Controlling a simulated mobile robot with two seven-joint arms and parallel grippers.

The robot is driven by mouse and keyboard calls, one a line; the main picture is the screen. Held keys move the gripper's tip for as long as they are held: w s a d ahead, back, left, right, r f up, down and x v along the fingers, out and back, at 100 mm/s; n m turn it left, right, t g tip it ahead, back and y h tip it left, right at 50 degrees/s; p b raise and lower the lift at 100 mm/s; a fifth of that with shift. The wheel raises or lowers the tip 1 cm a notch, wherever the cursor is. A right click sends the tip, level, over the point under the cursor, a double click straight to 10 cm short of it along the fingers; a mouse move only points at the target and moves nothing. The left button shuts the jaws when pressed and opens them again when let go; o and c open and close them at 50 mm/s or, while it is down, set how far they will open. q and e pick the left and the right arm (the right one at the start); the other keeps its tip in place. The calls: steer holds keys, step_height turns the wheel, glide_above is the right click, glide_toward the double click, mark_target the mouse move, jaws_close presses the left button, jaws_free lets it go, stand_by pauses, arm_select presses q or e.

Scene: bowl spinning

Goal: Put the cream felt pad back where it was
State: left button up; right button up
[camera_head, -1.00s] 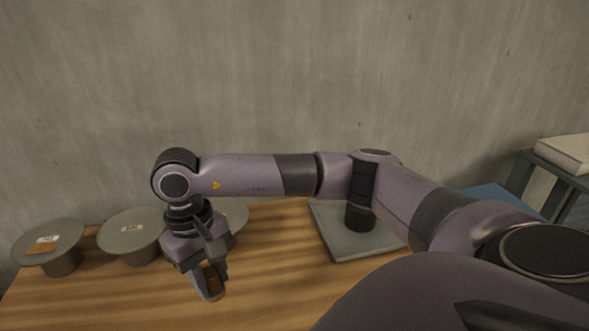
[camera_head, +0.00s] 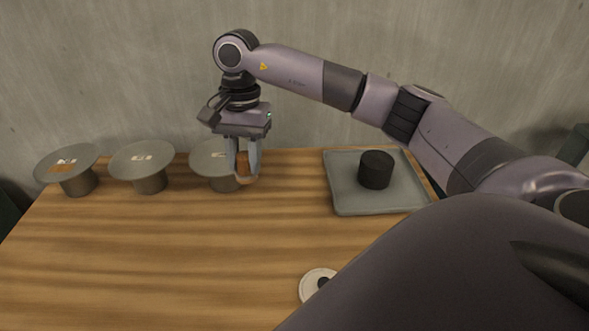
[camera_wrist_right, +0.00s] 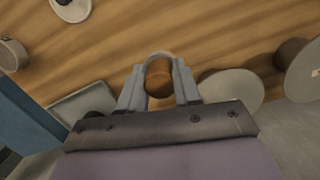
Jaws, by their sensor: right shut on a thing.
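My right gripper (camera_head: 243,178) points down in front of the rightmost grey disc-topped stand, above the wooden table. I cannot tell whether this is the felt pad. A round cream disc (camera_head: 316,281) with a dark centre lies on the table near the front, partly hidden by my right arm. It also shows at the upper left of the wrist view (camera_wrist_right: 72,11). My left gripper is not in view.
Three grey disc-topped stands (camera_head: 141,158) line the back left of the table; the leftmost bears an orange-brown patch. A grey tray (camera_head: 345,203) at the back right holds a black cylinder (camera_head: 376,169). The middle of the table (camera_head: 200,245) is clear.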

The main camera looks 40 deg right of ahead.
steer(key=w+d+r+m+t+b, duration=0.15)
steer(key=d+m+b, duration=0.25)
steer(key=d+m, duration=0.55)
steer(key=w+d+r+m+t+b, duration=0.1)
steer(key=w+d+r+m+b, duration=0.2)
steer(key=d+m, duration=0.7)
steer(key=a+f, duration=0.1)
steer(key=f, duration=0.4)
steer(key=a+f+m+b, duration=0.1)
steer(key=f, duration=0.4)
steer(key=a+f+m+b, duration=0.1)
steer(key=f, duration=0.5)
steer(key=shift+s+a+m+h, duration=0.1)
steer(key=shift+s+m+h, duration=0.15)
steer(key=shift+h, duration=0.15)
steer(key=shift+f+b, duration=0.4)
steer(key=shift+f, duration=1.5)
steer(key=shift+f, duration=0.15)
steer(key=o, duration=0.9)
steer(key=shift+o, duration=0.2)
